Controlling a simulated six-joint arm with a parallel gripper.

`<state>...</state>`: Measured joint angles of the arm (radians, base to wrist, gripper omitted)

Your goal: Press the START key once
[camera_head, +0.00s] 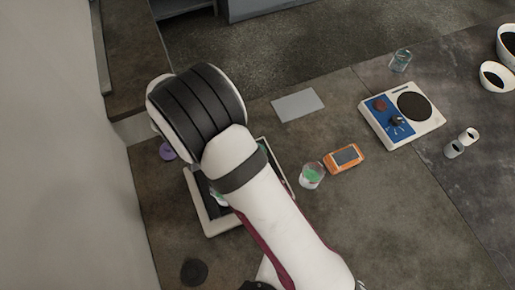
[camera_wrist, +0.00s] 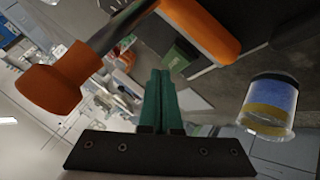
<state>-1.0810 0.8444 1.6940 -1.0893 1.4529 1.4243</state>
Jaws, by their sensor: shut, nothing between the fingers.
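In the wrist view my gripper (camera_wrist: 160,75) has its dark green fingers shut together with nothing between them. A green block (camera_wrist: 181,54), perhaps the START key, lies just beyond the fingertips; no label is readable, and I cannot tell whether they touch. An orange knob (camera_wrist: 55,82) on a dark rod and an orange rounded part (camera_wrist: 203,27) are close beside the fingers. In the head view a white-framed device with a dark top (camera_head: 208,222) lies under my arm, which hides much of it and the gripper.
In the wrist view a clear jar with blue and yellow layers (camera_wrist: 270,103) is at the right. In the head view a cup with green contents (camera_head: 311,177), an orange device (camera_head: 344,158), a grey sheet (camera_head: 298,105) and a blue-panelled instrument (camera_head: 402,115) stand to the right.

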